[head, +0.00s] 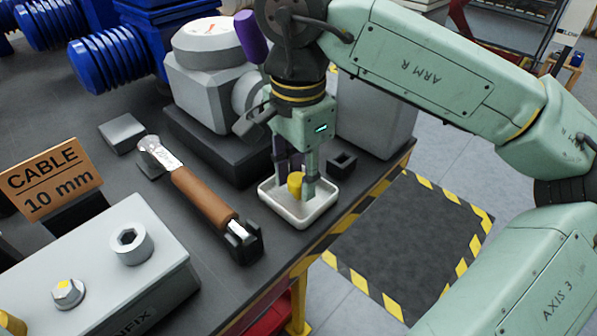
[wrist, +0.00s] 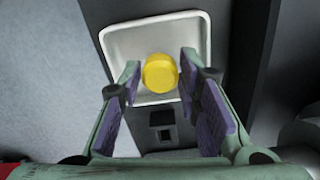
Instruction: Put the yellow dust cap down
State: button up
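The yellow dust cap (head: 295,184) is a small round cap between the two fingertips of my gripper (head: 296,180). The wrist view also shows the cap (wrist: 160,73) between the tips, with a purple-padded finger close on each side. The fingers appear shut on it. My gripper points down over a shallow white tray (head: 321,208), and the cap is within the tray's outline in both views. The tray's rim (wrist: 152,23) surrounds the cap in the wrist view. I cannot tell whether the cap's underside touches the tray floor.
A brown-handled tool (head: 203,197) lies in a holder left of the tray. A small dark square block (head: 342,163) stands behind the tray. The grey valve actuator (head: 207,85) is behind left. The bench edge runs close along the tray's right side.

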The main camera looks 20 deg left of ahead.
aim_at(298, 178)
jog(key=shift+o, duration=1.4)
jog(key=shift+r, duration=0.15)
notch_tip(298, 178, up, 12)
jog(key=shift+p, duration=0.35)
jog(key=shift+s, duration=0.1)
